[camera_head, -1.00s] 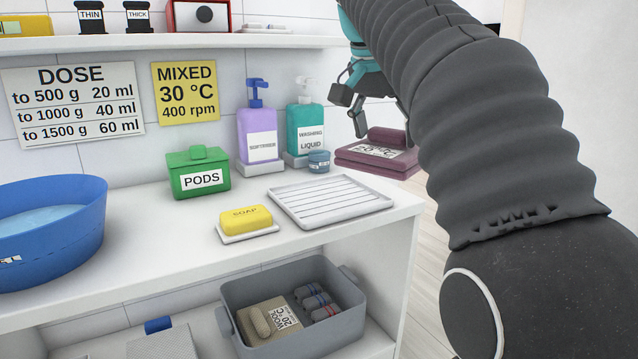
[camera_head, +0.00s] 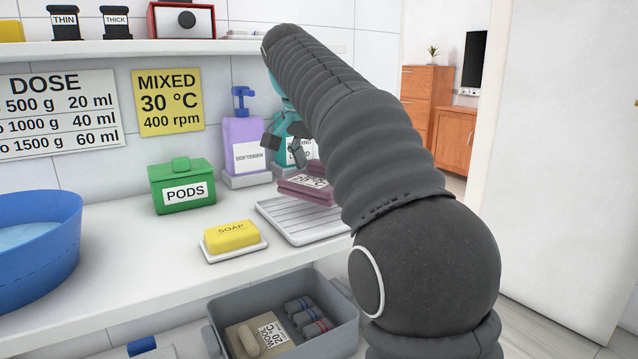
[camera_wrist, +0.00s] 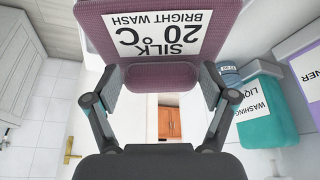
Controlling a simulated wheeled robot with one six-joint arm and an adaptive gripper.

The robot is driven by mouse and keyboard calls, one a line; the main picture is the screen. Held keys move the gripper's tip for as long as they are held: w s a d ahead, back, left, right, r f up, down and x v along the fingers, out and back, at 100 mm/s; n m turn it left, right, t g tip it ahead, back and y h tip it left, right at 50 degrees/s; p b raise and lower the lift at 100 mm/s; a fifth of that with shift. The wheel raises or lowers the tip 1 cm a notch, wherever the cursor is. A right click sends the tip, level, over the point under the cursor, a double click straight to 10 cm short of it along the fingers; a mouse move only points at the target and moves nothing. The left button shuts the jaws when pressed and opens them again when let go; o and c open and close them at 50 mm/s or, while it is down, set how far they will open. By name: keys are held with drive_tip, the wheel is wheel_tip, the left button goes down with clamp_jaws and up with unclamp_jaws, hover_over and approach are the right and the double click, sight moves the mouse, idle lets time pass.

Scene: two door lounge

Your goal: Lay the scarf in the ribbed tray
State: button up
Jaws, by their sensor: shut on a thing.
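The scarf (camera_head: 303,189) is a folded mauve bundle with a white label. In the wrist view the scarf (camera_wrist: 222,8) carries a label reading "SILK 20°C BRIGHT WASH". My gripper (camera_wrist: 163,88) is shut on a raised rolled part of it. In the head view my gripper (camera_head: 303,156) is partly hidden behind my arm. The ribbed tray (camera_head: 280,222) is white and lies on the counter near its right end. The scarf appears above the tray's back right part, apparently held clear of it. My arm hides the tray's right side.
A yellow soap (camera_head: 231,235) on a dish sits left of the tray. A green pods box (camera_head: 182,186), a purple softener bottle (camera_head: 245,145) and a teal washing liquid bottle (camera_head: 293,150) stand behind. A blue basin (camera_head: 40,235) is at left. A grey bin (camera_head: 340,318) sits below.

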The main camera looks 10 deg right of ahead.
sight(318, 178)
drive_tip(key=shift+f+b, duration=0.6)
drive_tip(key=shift+f, duration=1.35)
drive_tip(key=shift+f, duration=0.1)
drive_tip(key=shift+f, duration=0.15)
drive_tip(key=o, duration=1.1)
drive_tip(key=shift+s+a+r, duration=0.1)
drive_tip(key=shift+r, duration=0.6)
drive_tip(key=p+v, duration=0.2)
drive_tip(key=v, duration=0.9)
